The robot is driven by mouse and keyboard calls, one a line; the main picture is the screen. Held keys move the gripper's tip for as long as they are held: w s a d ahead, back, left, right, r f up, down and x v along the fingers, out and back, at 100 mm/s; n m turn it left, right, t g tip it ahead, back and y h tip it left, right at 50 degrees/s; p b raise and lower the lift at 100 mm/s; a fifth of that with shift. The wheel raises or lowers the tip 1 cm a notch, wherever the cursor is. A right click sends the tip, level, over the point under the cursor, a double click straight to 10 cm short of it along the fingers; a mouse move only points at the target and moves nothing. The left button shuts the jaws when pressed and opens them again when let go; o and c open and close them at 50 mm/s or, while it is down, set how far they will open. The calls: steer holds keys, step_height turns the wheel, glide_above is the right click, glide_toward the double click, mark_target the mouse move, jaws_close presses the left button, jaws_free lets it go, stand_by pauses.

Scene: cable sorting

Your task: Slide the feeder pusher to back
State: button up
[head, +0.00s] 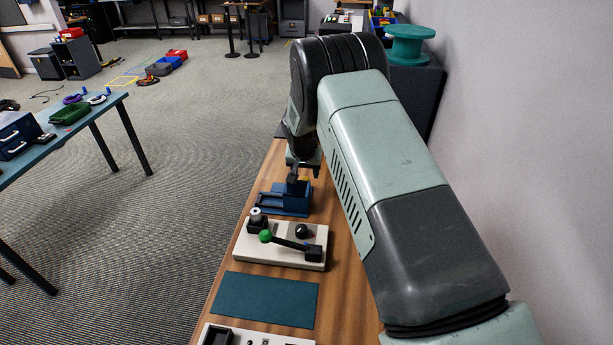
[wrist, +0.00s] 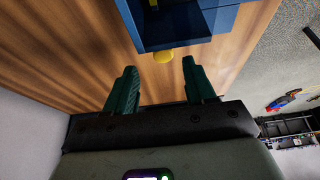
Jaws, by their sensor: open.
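The blue feeder (head: 283,203) sits on the wooden bench, in the head view just beyond the cream lever box. In the wrist view its blue body (wrist: 222,18) fills the top middle, with a dark channel along it. In the head view my wrist hides part of the feeder.
A cream box (head: 281,250) with a green-knobbed lever stands nearer on the bench. A teal mat (head: 266,299) and another cream panel (head: 250,336) lie closer still. A teal spool (head: 409,42) stands on a dark cabinet behind my arm. Bare wood surrounds the feeder in the wrist view.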

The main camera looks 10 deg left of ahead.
steer(key=v, duration=0.6)
steer(key=shift+s+r, duration=0.2)
steer(key=shift+r, duration=0.05)
steer(key=s+d+r, duration=0.4)
steer(key=r, duration=0.4)
steer(key=s+d+r, duration=0.5)
steer(key=r, duration=0.4)
steer(key=s+d+r, duration=0.4)
steer(key=r, duration=0.4)
steer(key=s+d+r, duration=0.2)
steer(key=s, duration=0.7)
steer(key=s+d+r, duration=0.1)
steer(key=s+d, duration=0.2)
steer(key=s, duration=0.6)
steer(key=s+d+r+t, duration=0.1)
steer(key=s+d+r, duration=0.1)
steer(key=s, duration=0.7)
steer(key=shift+d+r, duration=0.3)
steer(key=shift+d, duration=0.45)
steer(key=shift+s, duration=0.1)
